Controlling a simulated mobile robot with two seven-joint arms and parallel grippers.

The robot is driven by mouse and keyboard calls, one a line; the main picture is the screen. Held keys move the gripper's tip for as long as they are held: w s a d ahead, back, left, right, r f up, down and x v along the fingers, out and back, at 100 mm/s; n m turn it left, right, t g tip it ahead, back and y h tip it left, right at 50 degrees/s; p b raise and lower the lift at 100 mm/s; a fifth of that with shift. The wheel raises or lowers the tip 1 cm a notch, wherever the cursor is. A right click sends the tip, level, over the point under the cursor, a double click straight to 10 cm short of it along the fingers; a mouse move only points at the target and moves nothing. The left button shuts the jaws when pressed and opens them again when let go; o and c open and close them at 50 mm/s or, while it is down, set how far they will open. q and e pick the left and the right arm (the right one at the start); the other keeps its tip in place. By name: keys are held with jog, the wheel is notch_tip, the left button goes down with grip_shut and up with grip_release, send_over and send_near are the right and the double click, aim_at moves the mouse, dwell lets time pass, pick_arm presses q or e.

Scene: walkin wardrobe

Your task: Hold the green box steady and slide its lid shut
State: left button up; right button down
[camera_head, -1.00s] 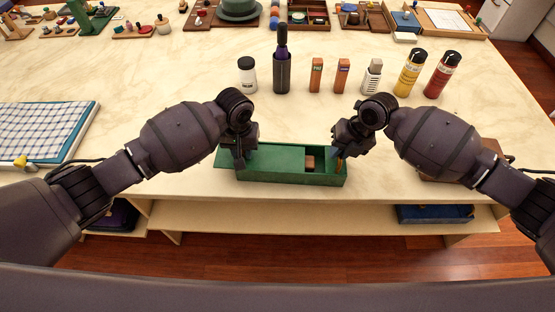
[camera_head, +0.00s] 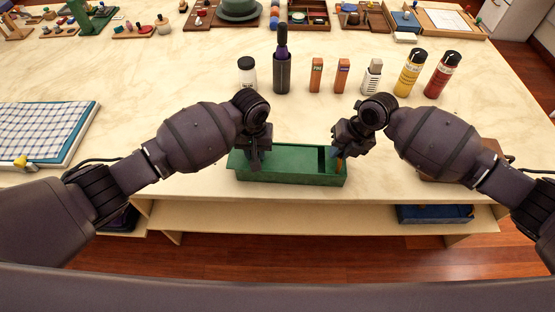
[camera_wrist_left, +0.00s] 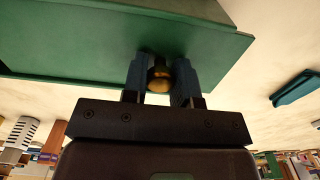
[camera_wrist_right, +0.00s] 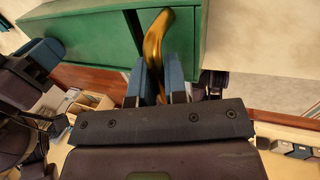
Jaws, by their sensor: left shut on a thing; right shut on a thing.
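The green box (camera_head: 290,178) lies lengthwise on the tabletop near its front edge. Its green lid (camera_head: 286,159) covers most of the top, leaving a narrow dark opening (camera_head: 325,160) at the right end; the lid sticks out a little past the box's left end. My left gripper (camera_head: 255,160) is shut on the lid's brass knob (camera_wrist_left: 160,76). My right gripper (camera_head: 338,157) is shut on a brass handle (camera_wrist_right: 156,42) at the box's right end. The inside of the box is mostly hidden by the lid.
Behind the box stand a dark bottle (camera_head: 282,70), a white jar (camera_head: 247,73), small orange boxes (camera_head: 316,74), a yellow bottle (camera_head: 408,73) and a red bottle (camera_head: 442,75). A checked cloth (camera_head: 45,130) lies at the left. A shelf (camera_head: 310,216) runs below the tabletop.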

pick_arm(q)
jog(key=shift+d, duration=1.2)
jog(key=o, duration=0.8)
jog(key=shift+r, duration=0.15)
jog(key=shift+a+r, duration=0.1)
jog(key=shift+r, duration=3.3)
pick_arm(e)
jog(key=c, duration=1.1)
grip_release()
jog(key=shift+r, duration=0.1)
